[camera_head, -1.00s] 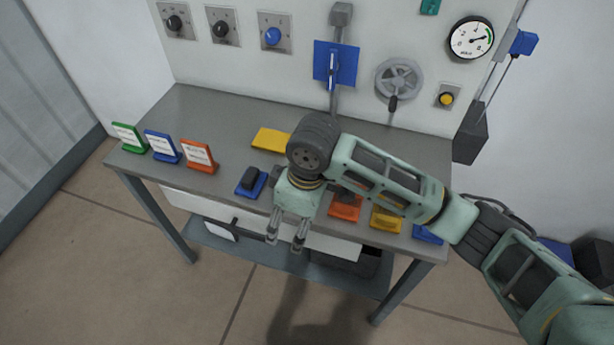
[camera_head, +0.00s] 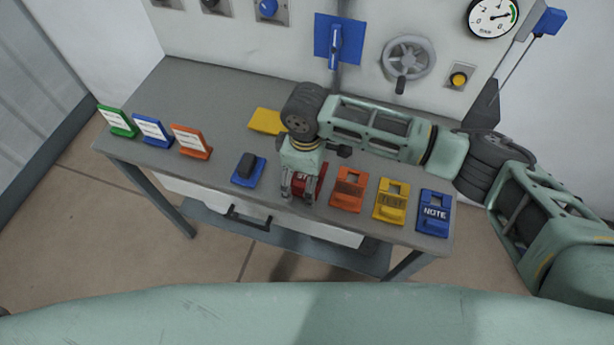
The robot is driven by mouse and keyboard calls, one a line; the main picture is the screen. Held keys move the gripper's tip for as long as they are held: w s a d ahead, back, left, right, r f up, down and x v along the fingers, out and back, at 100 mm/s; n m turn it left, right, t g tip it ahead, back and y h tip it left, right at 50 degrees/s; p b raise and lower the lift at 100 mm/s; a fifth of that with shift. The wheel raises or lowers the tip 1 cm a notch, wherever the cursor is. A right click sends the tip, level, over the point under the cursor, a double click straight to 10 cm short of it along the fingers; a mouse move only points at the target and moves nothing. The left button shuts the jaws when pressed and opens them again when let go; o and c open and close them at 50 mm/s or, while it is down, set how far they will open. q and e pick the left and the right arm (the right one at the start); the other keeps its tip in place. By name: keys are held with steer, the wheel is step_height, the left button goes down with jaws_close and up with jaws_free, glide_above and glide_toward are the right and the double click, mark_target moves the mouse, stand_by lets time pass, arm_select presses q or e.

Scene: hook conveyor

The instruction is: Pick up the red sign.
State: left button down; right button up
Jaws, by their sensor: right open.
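The red sign (camera_head: 318,185) lies on the table near its front edge, between the blue block stand and an orange sign. My right gripper (camera_head: 297,199) is open and points down over the red sign's left part. The gripper and its fingers hide much of the sign. I cannot tell whether the fingers touch it. My left gripper is not in view.
An orange sign (camera_head: 348,188), a yellow sign (camera_head: 391,200) and a blue sign (camera_head: 434,213) stand to the right. A blue stand with a dark block (camera_head: 248,169) is to the left. A yellow plate (camera_head: 265,121) lies behind. Green (camera_head: 117,121), blue (camera_head: 152,130) and orange (camera_head: 191,141) card holders stand at far left.

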steer(key=shift+f, duration=0.1)
steer(key=c, duration=1.2)
steer(key=shift+c, duration=0.2)
steer(key=shift+r, duration=0.35)
step_height(320, 180, up, 4)
steer(key=shift+f+b, duration=0.2)
steer(key=shift+b, duration=0.3)
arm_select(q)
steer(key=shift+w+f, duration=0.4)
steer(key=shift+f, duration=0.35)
arm_select(e)
steer(key=s+d+r, duration=0.4)
steer(key=s+r, duration=0.2)
steer(key=s, duration=0.4)
steer(key=shift+s+d+r, duration=0.35)
steer(key=shift+s+r, duration=0.05)
